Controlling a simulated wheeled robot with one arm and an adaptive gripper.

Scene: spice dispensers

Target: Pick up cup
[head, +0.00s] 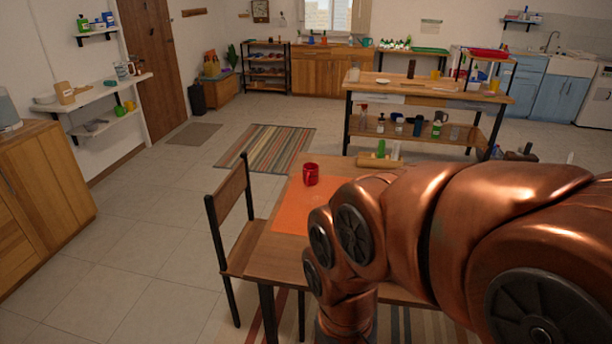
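A red cup (311,175) stands upright on the wooden table (262,262), at the far edge of an orange mat (284,212) or just beyond it. Its handle faces right. My copper-coloured arm covers the right part of the table and the mat. My gripper is not visible; the end of the arm is hidden or points down out of sight, so I cannot tell how it stands relative to the cup.
A wooden chair (233,225) stands at the table's left side. A rolling-pin-like object (379,161) and small bottles lie beyond the cup. A kitchen island (430,95) stands behind. Open floor and a striped rug (266,147) lie to the left.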

